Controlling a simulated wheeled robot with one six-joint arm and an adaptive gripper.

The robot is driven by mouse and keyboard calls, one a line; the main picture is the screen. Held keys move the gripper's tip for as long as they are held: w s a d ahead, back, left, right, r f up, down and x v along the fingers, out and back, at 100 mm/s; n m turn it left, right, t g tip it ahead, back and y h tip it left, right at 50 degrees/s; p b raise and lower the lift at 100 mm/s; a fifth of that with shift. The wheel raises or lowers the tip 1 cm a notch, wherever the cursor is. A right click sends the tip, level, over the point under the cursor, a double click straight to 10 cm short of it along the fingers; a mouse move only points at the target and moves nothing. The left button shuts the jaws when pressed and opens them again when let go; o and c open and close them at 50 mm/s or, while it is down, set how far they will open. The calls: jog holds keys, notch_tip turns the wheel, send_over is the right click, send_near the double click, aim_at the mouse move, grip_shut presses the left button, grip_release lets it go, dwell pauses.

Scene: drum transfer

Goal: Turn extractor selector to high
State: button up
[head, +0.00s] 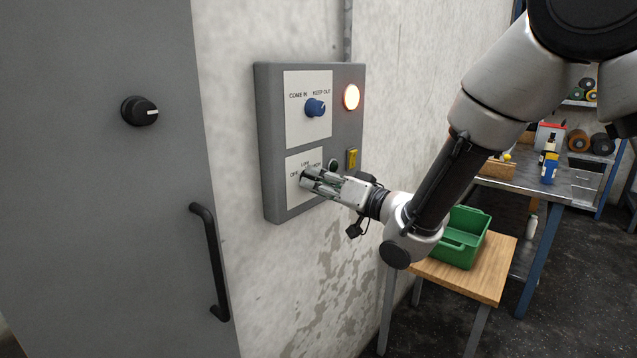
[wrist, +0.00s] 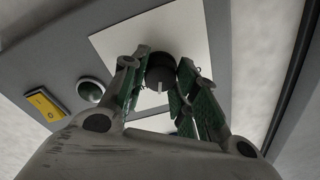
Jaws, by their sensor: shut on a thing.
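The lower white plate (head: 291,166) on the grey control box carries the labels OFF, LOW and one partly covered word. The extractor selector is a black knob (wrist: 160,72) in front of this plate in the wrist view. Its white mark points down in that picture. My gripper (head: 306,178) reaches the plate from the right and hides the knob in the head view. In the wrist view my gripper (wrist: 158,85) has its green-padded fingers on both sides of the knob, shut on it. I cannot tell which label the mark meets.
The grey box (head: 268,140) also bears a blue knob (head: 315,107) marked COME IN and KEEP OUT, a glowing lamp (head: 351,97) and a yellow switch (head: 352,159). A grey door (head: 110,220) with a black handle (head: 210,262) stands left. A green crate (head: 466,232) sits on a wooden table.

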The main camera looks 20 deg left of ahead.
jog(key=m, duration=0.3)
jog(key=shift+m, duration=0.4)
jog(key=shift+m+t, duration=0.3)
jog(key=shift+m, duration=1.6)
jog(key=o, duration=1)
jog(key=v, duration=0.7)
jog(key=shift+s+d, duration=0.1)
jog(key=shift+d, duration=0.15)
